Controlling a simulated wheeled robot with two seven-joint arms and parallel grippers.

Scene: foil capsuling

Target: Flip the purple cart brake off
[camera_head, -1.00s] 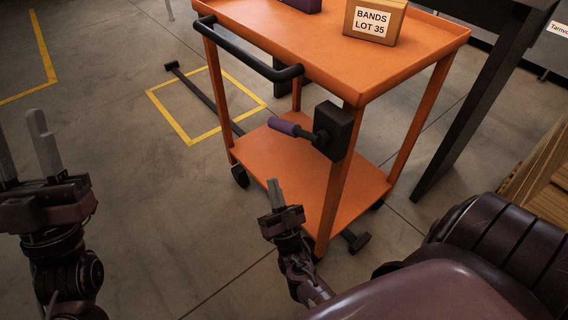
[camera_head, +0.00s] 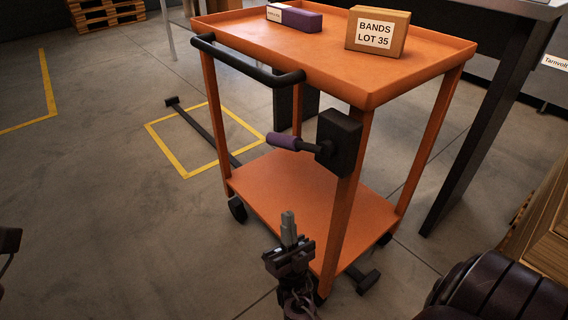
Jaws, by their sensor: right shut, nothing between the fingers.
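The purple cart brake is a lever with a purple grip (camera_head: 284,141) on a dark stem, joined to a black box (camera_head: 339,143) on the near leg of the orange cart (camera_head: 283,194). The lever points left, roughly level. My right gripper (camera_head: 288,216) is below the lever, in front of the cart's lower shelf, fingers pointing up. It is shut with nothing between the fingers and apart from the lever. Only a dark bit at the left edge of the picture may belong to my left arm; the left gripper's fingers are out of view.
A black handle bar (camera_head: 245,63) runs along the cart's left end. A cardboard box (camera_head: 378,31) labelled BANDS LOT 35 and a purple box (camera_head: 294,18) stand on top. A yellow floor square (camera_head: 158,137) lies behind left. A dark table leg and wooden crates are at right.

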